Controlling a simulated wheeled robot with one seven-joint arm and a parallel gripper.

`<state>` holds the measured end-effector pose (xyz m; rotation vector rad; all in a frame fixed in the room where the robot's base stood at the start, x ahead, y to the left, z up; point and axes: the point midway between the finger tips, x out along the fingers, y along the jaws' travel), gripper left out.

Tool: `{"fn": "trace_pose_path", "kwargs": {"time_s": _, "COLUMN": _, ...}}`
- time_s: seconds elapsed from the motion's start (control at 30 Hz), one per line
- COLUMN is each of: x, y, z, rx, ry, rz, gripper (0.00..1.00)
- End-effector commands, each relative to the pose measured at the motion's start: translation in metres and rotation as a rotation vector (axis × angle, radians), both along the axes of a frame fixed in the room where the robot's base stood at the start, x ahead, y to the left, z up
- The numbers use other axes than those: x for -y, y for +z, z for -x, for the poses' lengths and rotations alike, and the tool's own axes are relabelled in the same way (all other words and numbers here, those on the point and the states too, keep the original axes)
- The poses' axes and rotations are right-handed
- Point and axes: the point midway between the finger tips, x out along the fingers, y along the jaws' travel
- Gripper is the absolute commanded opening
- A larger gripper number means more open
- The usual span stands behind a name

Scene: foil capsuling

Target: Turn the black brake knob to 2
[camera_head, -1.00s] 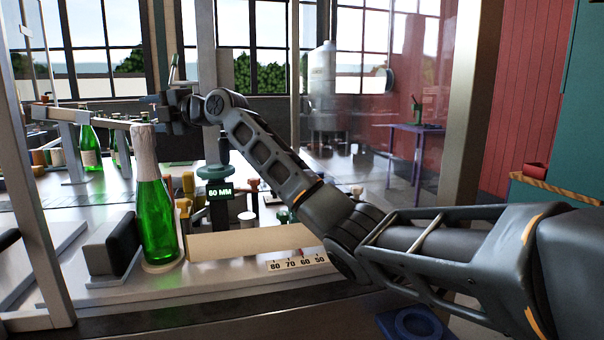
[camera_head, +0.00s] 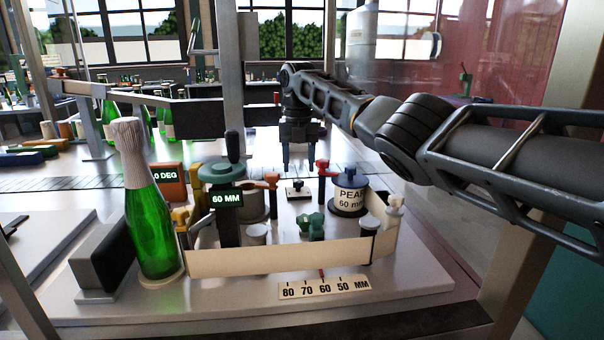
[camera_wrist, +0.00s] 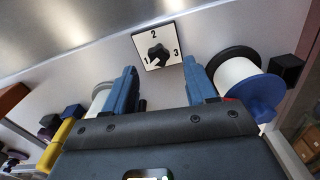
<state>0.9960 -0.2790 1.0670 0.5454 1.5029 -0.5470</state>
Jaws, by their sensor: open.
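The black brake knob (camera_wrist: 158,54) sits on a square white plate (camera_wrist: 145,42) marked 1, 2 and 3. I cannot tell for certain which number the knob points to. In the head view the knob (camera_head: 298,184) is small, on its plate in the middle of the station. My gripper (camera_head: 299,168) points down above it, with two blue fingers apart. In the wrist view my gripper (camera_wrist: 158,68) is open and empty, one finger on each side of the knob in the picture, apparently short of touching it.
A blue-topped reel labelled PEARL 60 mm (camera_head: 350,198) stands close right of the knob. A red-handled post (camera_head: 322,178) is between them. A green handwheel with a 60 MM display (camera_head: 222,178) and a foil-topped green bottle (camera_head: 150,220) stand left. A cream strip (camera_head: 270,260) runs in front.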

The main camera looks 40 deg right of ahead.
Motion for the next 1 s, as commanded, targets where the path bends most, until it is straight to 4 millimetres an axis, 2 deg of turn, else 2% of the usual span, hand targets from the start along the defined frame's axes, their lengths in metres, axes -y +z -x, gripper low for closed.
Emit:
{"fn": "trace_pose_path", "kwargs": {"time_s": 0.1, "x": 0.0, "y": -0.018, "z": 0.001, "rx": -0.001, "ry": -0.001, "rz": -0.001, "gripper": 0.56}}
{"fn": "trace_pose_path", "kwargs": {"time_s": 0.3, "x": 0.0, "y": -0.037, "z": 0.0, "rx": 0.001, "ry": -0.001, "rz": 0.001, "gripper": 0.56}}
{"fn": "trace_pose_path", "kwargs": {"time_s": 0.63, "x": 0.0, "y": -0.041, "z": 0.0, "rx": 0.002, "ry": -0.001, "rz": 0.001, "gripper": 0.56}}
{"fn": "trace_pose_path", "kwargs": {"time_s": 1.0, "x": 0.0, "y": -0.04, "z": 0.0, "rx": 0.002, "ry": -0.002, "rz": 0.001, "gripper": 0.21}}
